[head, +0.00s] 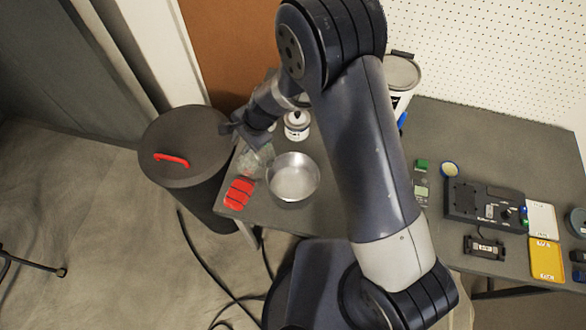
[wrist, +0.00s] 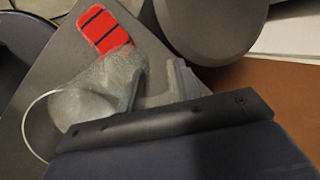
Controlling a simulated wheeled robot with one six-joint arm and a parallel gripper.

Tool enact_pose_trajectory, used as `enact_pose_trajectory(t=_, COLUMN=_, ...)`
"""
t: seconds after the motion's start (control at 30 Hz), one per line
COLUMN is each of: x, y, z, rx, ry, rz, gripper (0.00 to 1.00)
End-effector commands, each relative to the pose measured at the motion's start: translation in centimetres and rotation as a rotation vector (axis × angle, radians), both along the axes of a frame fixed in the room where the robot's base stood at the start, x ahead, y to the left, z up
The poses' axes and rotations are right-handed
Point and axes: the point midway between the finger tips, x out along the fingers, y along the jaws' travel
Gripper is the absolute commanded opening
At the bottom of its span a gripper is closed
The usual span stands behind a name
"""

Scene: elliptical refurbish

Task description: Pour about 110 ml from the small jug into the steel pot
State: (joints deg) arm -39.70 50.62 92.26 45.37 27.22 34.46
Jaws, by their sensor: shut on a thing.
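The steel pot (head: 293,177) is a round, shiny open pan on the left end of the bench in the head view. The small jug (head: 253,162) is clear and hard to make out, just left of the pot. The liquid level in the jug cannot be told. The pot's inside looks bare in the head view.
A red slotted pad (head: 238,194) lies at the bench's left edge. A dark lidded bin (head: 185,140) stands beyond that edge. A small white jar (head: 297,125) is behind the pot. A larger white tub (head: 402,78) and electronic devices (head: 484,204) are to the right.

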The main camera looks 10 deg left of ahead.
Motion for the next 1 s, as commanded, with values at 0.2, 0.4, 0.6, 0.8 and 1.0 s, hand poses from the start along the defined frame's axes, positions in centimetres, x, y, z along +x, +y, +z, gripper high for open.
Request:
enact_pose_trajectory(t=0.2, x=0.0, y=0.5, z=-1.0, rx=-0.055, ry=0.007, rz=0.002, gripper=0.0)
enact_pose_trajectory(t=0.4, x=0.0, y=1.1, z=-2.6, rx=-0.114, ry=0.011, rz=0.003, gripper=0.0)
enact_pose_trajectory(t=0.6, x=0.0, y=1.8, z=-4.0, rx=-0.169, ry=0.017, rz=0.006, gripper=0.0)
enact_pose_trajectory(t=0.8, x=0.1, y=2.2, z=-4.3, rx=-0.227, ry=0.017, rz=0.002, gripper=0.0)
enact_pose_trajectory(t=1.0, x=0.2, y=2.9, z=-4.7, rx=-0.311, ry=0.024, rz=0.001, gripper=0.0)
